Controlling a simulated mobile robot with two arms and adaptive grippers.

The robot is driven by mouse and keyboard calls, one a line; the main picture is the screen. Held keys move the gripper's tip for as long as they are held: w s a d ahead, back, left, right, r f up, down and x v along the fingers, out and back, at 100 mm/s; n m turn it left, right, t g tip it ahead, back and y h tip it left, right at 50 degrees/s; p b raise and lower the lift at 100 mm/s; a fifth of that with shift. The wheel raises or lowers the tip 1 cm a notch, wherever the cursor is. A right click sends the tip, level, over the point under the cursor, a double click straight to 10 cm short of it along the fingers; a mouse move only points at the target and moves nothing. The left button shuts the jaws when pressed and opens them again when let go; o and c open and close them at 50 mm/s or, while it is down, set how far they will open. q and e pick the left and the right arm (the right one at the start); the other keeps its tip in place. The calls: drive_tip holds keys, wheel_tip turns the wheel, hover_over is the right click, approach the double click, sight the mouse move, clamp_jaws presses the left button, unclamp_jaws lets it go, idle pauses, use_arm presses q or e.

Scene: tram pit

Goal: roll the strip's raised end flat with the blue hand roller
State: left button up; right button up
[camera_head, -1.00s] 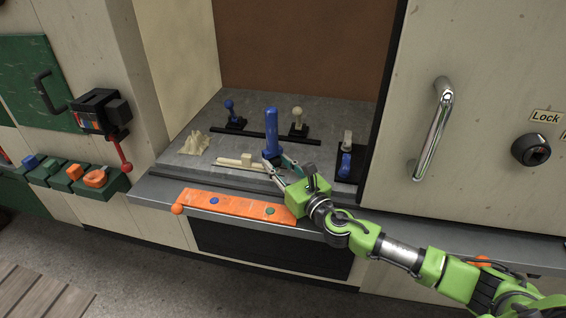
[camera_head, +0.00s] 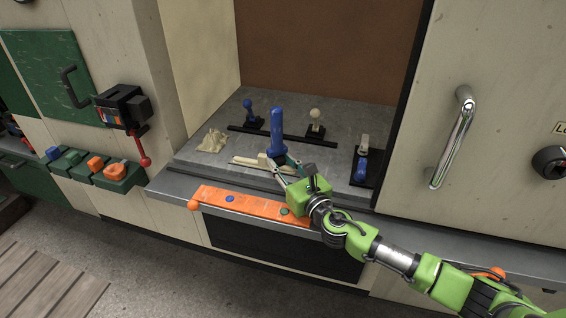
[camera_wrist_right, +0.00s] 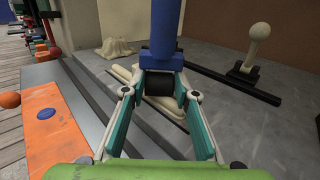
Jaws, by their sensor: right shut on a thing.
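The blue hand roller (camera_head: 277,130) stands upright at the strip's right end, its handle pointing up. In the right wrist view its blue handle (camera_wrist_right: 165,25) and black roller drum (camera_wrist_right: 159,84) show. My right gripper (camera_head: 278,164) is shut on the roller below the handle; both fingers (camera_wrist_right: 161,66) meet its blue frame from either side. The cream strip (camera_head: 243,161) lies on the grey bench, left of and under the roller; it also shows in the wrist view (camera_wrist_right: 121,74). Its right end is partly hidden by roller and gripper; I cannot tell whether the drum touches it. My left gripper is out of view.
A crumpled beige cloth (camera_head: 212,141) lies left of the strip. A blue-knobbed lever (camera_head: 248,109), a cream-knobbed lever (camera_head: 315,120) and a black rail stand behind. An orange panel (camera_head: 215,196) lies along the front ledge.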

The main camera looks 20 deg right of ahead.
drive_tip(key=shift+s+d, duration=0.1)
drive_tip(key=shift+s+d, duration=0.4)
drive_tip(key=shift+d, duration=0.25)
drive_tip(key=shift+s+d+b, duration=0.2)
drive_tip(key=shift+s+d, duration=0.5)
drive_tip(key=shift+d, duration=0.3)
drive_tip(key=shift+s+d+b, duration=0.2)
drive_tip(key=shift+s+d, duration=0.45)
drive_tip(key=shift+d, duration=0.3)
drive_tip(key=shift+w+a, duration=0.1)
drive_tip(key=shift+w+a+r+p, duration=0.1)
drive_tip(key=shift+w+a+p, duration=0.5)
drive_tip(key=shift+a, duration=0.4)
drive_tip(key=shift+w+a+p, duration=0.2)
drive_tip(key=shift+w+a, duration=0.35)
drive_tip(key=shift+a, duration=0.3)
drive_tip(key=shift+w+a+p, duration=0.2)
drive_tip(key=shift+w+a, duration=0.35)
drive_tip(key=shift+a, duration=0.25)
